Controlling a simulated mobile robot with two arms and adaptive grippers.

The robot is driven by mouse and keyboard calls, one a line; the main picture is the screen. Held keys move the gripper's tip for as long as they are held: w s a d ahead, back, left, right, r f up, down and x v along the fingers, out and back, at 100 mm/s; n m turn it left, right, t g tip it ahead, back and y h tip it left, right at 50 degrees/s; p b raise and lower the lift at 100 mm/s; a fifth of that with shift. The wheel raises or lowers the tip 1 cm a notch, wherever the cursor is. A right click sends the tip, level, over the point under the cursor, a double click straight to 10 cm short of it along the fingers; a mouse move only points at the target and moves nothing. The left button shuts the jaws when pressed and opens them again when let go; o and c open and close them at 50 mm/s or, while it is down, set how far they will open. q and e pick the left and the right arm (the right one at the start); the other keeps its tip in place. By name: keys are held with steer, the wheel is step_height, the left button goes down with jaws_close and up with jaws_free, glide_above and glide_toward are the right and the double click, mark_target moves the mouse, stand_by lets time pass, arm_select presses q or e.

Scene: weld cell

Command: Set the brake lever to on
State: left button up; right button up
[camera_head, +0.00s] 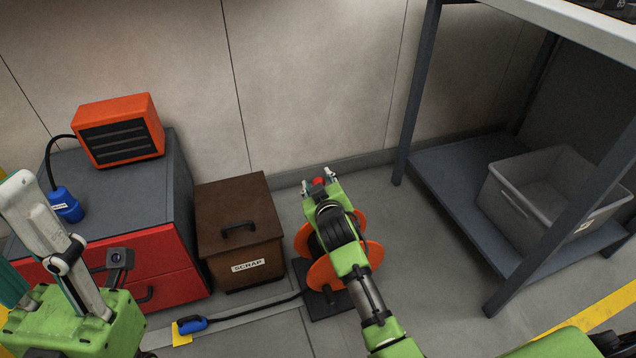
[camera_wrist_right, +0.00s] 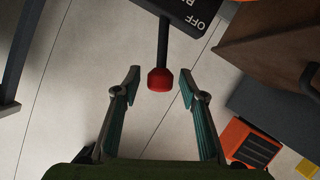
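The brake lever has a red knob (camera_wrist_right: 160,80) on a dark rod that runs to a dark plate (camera_wrist_right: 178,12) lettered OFF in the right wrist view. In the head view the red knob (camera_head: 318,182) shows at the top of the orange cable reel (camera_head: 373,253). My right gripper (camera_wrist_right: 158,84) is open, with one finger on each side of the knob and visible gaps to both. It also shows in the head view (camera_head: 317,179), partly covering the reel. My left gripper (camera_head: 38,225) is at the lower left, away from the lever; its finger opening is unclear.
A brown scrap box (camera_head: 215,225) stands left of the reel. Further left is a red-drawered cabinet (camera_head: 172,278) with an orange heater (camera_head: 122,130) on it. A grey shelf (camera_head: 440,180) holding a bin (camera_head: 520,200) stands right. A blue plug (camera_head: 192,325) lies on the floor.

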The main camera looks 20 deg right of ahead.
jaws_close()
